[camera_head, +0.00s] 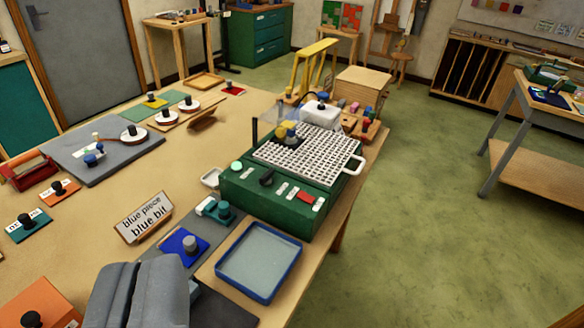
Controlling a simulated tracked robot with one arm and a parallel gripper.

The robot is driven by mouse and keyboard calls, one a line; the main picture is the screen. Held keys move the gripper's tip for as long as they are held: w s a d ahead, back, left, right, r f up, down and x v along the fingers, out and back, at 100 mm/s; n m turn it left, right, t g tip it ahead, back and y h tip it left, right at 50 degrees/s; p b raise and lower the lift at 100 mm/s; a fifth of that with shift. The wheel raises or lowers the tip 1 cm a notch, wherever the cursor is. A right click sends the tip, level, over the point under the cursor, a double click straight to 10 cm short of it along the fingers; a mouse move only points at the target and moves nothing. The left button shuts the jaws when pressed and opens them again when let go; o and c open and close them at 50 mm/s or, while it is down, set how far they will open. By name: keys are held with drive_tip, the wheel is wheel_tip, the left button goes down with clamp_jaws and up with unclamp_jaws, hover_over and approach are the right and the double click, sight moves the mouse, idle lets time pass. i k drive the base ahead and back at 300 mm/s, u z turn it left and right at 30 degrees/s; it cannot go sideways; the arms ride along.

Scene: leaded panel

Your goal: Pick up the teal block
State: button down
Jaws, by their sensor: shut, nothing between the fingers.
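My gripper (143,268) rises from the bottom edge, left of centre, its grey fingers together and empty. Two teal things are in view, and I cannot tell for sure which is the teal block. One is a flat teal square piece (40,232) with a black knob and a white label, lying on the table at the far left. The other is a small teal piece (223,210) beside the green machine, near a pale part. My gripper is apart from both, with the small teal piece beyond it to the upper right.
A green grinder-like machine (236,194) with a white grid top stands at the table's right side. In front are a blue-rimmed tray (223,279), a blue piece (172,246) with a grey knob, and a sign (144,217) reading "blue piece blue bit". Bare table (90,220) lies left of the sign.

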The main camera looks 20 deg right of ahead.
sight(220, 213)
drive_tip(key=k, duration=0.4)
drive_tip(key=z, duration=1)
drive_tip(key=i, duration=2.1)
drive_tip(key=u, duration=0.85)
